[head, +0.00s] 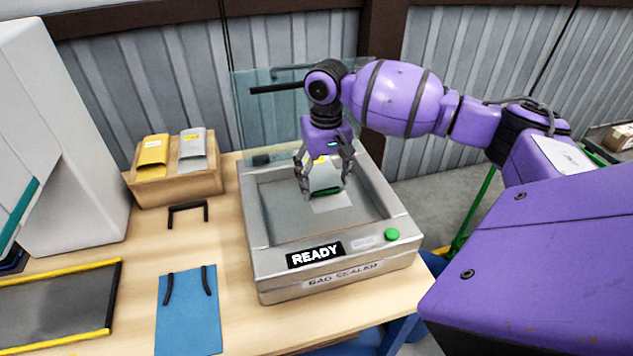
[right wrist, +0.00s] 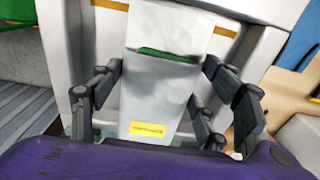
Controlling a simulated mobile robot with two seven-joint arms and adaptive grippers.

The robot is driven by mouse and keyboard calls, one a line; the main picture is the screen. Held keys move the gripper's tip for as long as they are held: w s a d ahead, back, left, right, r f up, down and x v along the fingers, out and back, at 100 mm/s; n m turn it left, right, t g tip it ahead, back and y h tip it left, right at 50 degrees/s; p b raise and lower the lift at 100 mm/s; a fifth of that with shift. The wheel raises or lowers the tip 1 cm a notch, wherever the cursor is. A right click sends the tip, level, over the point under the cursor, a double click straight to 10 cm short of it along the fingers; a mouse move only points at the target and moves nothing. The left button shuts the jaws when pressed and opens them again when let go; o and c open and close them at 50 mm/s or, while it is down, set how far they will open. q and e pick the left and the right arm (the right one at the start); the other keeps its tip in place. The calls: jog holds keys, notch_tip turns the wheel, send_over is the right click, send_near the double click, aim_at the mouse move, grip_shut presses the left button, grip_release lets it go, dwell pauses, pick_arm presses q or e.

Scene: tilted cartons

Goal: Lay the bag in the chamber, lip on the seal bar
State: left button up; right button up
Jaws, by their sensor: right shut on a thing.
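The silver-grey bag (head: 326,177) hangs in my right gripper (head: 323,188), over the open chamber of the bag sealer (head: 402,222). In the right wrist view the bag (right wrist: 160,100) is long and pale, with a green band across it and a yellow label near the gripper. The fingers of the right gripper (right wrist: 165,90) are shut on the bag, on both sides of it. A pale patch lies under the bag on the chamber floor; I cannot tell whether the bag touches the floor. The seal bar cannot be made out clearly. My left gripper is not in view.
The sealer's clear lid (head: 255,110) stands raised behind the chamber. A green button (head: 392,234) and a READY display (head: 315,253) are on its front. A wooden holder (head: 175,186) with yellow and silver packets, a blue board (head: 188,310) and a yellow-edged tray (head: 60,338) lie left.

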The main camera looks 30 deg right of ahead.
jog(key=b, duration=0.2)
send_over(323, 218)
notch_tip(323, 218, down, 5)
jog(key=shift+f, duration=0.15)
notch_tip(323, 218, down, 3)
jog(key=shift+f+b, duration=0.15)
jog(key=shift+b, duration=1)
jog(key=shift+f+b, duration=0.4)
jog(key=shift+f, duration=0.35)
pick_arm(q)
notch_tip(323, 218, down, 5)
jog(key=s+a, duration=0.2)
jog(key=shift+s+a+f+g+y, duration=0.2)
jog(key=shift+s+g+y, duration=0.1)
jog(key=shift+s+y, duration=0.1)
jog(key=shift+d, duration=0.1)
pick_arm(e)
jog(key=shift+f, duration=0.35)
jog(key=o, duration=1.2)
jog(key=shift+c, duration=0.2)
